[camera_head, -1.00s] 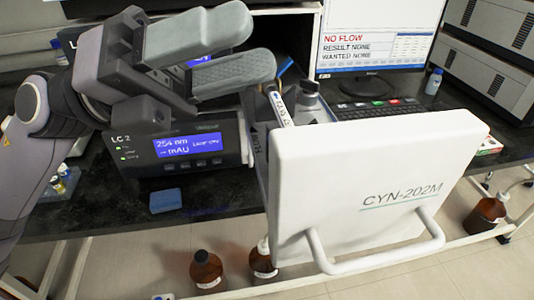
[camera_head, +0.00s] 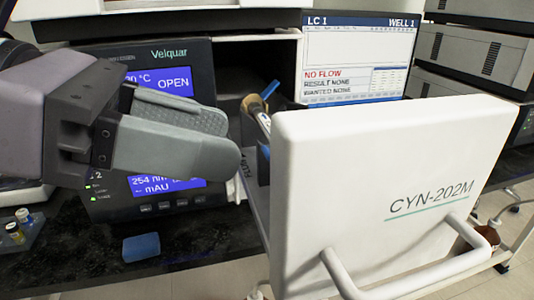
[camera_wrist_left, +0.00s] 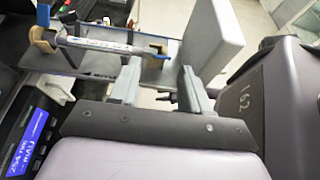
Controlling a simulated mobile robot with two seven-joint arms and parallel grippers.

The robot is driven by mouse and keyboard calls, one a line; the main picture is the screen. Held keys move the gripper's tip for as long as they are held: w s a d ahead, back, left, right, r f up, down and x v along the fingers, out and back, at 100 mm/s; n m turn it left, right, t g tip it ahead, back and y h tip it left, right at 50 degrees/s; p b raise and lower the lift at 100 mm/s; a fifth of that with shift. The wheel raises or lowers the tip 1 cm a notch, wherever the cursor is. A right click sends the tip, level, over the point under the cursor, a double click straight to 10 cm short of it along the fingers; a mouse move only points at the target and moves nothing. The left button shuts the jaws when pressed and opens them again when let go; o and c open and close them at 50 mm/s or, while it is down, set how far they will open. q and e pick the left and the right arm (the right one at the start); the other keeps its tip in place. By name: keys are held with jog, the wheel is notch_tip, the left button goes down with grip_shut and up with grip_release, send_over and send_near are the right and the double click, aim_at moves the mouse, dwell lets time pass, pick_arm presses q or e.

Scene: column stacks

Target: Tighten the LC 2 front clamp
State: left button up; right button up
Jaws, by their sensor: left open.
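The pulled-out drawer has a white front panel marked CYN-202M (camera_head: 390,190). A slim tube-shaped column (camera_wrist_left: 95,46) lies along the drawer between two blue and orange-tan clamps. The clamp nearer the front panel (camera_wrist_left: 157,57) appears in the left wrist view; the head view mostly hides it behind the panel. The rear clamp (camera_wrist_left: 42,40) is at the column's far end. My left gripper (camera_head: 222,140) is open and empty, to the left of the drawer. In the left wrist view its fingers (camera_wrist_left: 160,86) are spread below the front clamp in the picture, without visible contact.
Instrument displays (camera_head: 165,185) stand behind my left gripper, one reading OPEN. A monitor (camera_head: 350,60) reads NO FLOW. The panel's white handle (camera_head: 400,270) juts forward. A blue block (camera_head: 141,247) and small vials (camera_head: 20,225) sit on the dark bench.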

aim_at(265, 151)
pick_arm(q)
jog(key=x, duration=0.6)
grip_shut()
